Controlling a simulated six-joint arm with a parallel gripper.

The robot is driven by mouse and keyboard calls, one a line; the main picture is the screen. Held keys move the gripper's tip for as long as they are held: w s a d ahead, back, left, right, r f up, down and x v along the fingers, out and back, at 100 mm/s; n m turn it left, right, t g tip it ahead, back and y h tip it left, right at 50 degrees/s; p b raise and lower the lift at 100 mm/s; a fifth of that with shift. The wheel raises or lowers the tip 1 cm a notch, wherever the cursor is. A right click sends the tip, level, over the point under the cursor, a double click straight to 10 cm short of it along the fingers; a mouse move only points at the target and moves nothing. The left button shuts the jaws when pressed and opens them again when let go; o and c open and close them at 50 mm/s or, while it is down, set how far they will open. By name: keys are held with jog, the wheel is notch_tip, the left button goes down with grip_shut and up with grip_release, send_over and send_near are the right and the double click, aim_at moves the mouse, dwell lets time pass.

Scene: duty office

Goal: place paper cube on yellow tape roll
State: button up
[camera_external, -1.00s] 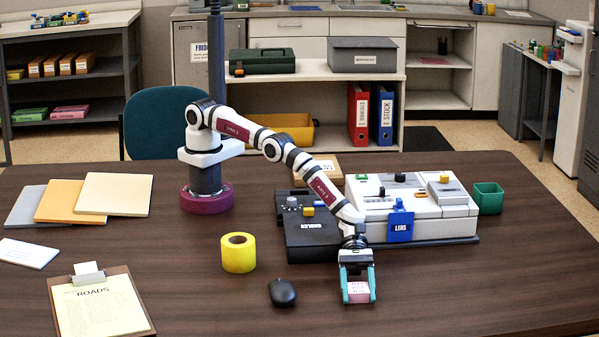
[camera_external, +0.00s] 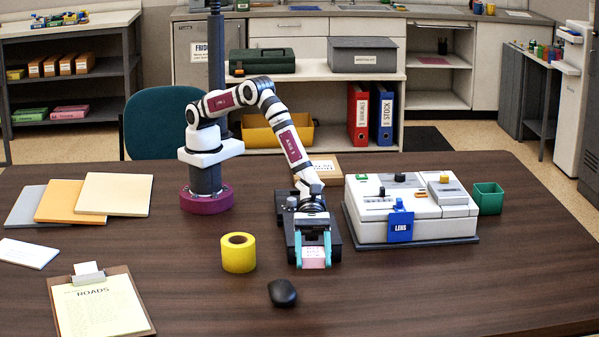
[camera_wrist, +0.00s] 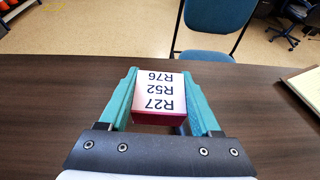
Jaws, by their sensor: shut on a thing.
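The paper cube (camera_external: 314,257) is pink with a white printed top. My gripper (camera_external: 314,252) is shut on it, one teal finger on each side. In the wrist view the cube (camera_wrist: 159,94) sits between the fingertips (camera_wrist: 160,92), its top reading R27, R52, R76. The yellow tape roll (camera_external: 238,254) stands on the table to the left of the gripper, its round hole facing up. The cube appears raised, in front of a dark device, with a gap between it and the roll. The roll is not seen in the wrist view.
The dark device (camera_external: 333,238) is partly hidden behind my gripper. A light grey machine (camera_external: 370,229) with a blue tag stands to the right. A black mouse (camera_external: 282,293) lies in front. A clipboard (camera_external: 131,305) and several envelopes (camera_external: 115,194) lie left. Bare table (camera_external: 190,265) surrounds the roll.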

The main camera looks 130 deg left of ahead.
jog(key=s+d+r+m+g+h, duration=0.1)
jog(key=s+r+m+g, duration=0.2)
jog(key=s, duration=0.9)
jog(key=s+d+r+m+g+h, duration=0.1)
jog(key=s+d+r+m+g, duration=0.15)
jog(key=s, duration=0.95)
jog(key=s+d+r+m+g+h, duration=0.1)
jog(key=s+r+m+g, duration=0.2)
jog(key=s, duration=0.9)
send_over(234, 242)
jog(key=shift+g, duration=0.35)
jog(key=f, duration=0.7)
jog(key=shift+s, duration=0.35)
jog(key=shift+w+a+f, duration=0.1)
jog(key=shift+w+f, duration=0.05)
jog(key=shift+f, duration=0.95)
jog(key=shift+w+a+f, duration=0.1)
jog(key=shift+w+f, duration=0.05)
jog(key=shift+f, duration=0.95)
jog(key=shift+d+f, duration=0.1)
jog(key=o, duration=1.4)
